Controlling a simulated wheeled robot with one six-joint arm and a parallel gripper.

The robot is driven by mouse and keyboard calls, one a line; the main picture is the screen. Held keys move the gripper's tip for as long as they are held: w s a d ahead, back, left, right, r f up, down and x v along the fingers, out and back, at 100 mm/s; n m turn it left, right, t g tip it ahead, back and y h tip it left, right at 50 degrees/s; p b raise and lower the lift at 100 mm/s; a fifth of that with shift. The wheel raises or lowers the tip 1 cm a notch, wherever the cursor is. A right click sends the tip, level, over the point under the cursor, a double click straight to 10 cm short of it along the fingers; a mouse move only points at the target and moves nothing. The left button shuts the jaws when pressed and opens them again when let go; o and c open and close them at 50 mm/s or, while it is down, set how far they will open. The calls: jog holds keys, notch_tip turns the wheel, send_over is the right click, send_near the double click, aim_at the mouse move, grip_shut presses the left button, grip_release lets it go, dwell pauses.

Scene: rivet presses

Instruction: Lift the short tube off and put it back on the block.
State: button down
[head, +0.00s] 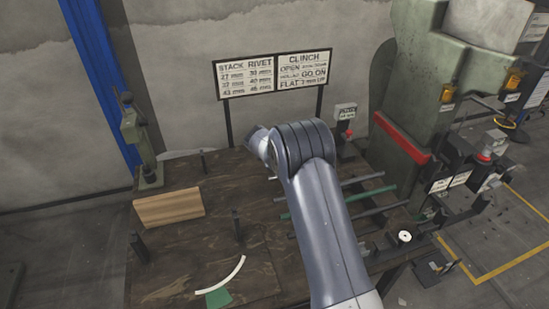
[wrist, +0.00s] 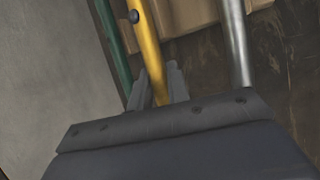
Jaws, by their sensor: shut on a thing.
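In the wrist view, my gripper (wrist: 160,88) is shut on a yellow tube-like bar (wrist: 152,45) that runs up out of the picture between the two fingers. A dark round knob shows on its left edge. Its far end is out of view, so I cannot tell its length. A pale wooden block (head: 168,207) lies on the left of the bench in the head view. A tan wooden surface (wrist: 190,14) shows behind the bar in the wrist view. In the head view my arm hides the gripper and what it holds.
In the wrist view a green tube (wrist: 112,45) and a silver tube (wrist: 237,45) flank the bar. Bars, one green (head: 363,200), lie right of my arm. Thin posts (head: 237,225) stand on the dark bench (head: 180,245). A sign (head: 275,73) and press (head: 415,90) stand behind.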

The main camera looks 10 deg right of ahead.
jog(key=shift+f+b, duration=0.35)
jog(key=shift+f, duration=0.15)
jog(key=c, duration=1.3)
grip_release()
jog(key=b+v, duration=0.1)
jog(key=v, duration=1)
jog(key=shift+w+f, duration=0.15)
jog(key=shift+f, duration=0.05)
jog(key=p+x, duration=0.1)
jog(key=x, duration=0.9)
jog(key=shift+d+f, duration=0.1)
jog(key=shift+d, duration=0.05)
jog(key=shift+r+p, duration=0.3)
jog(key=shift+p, duration=0.05)
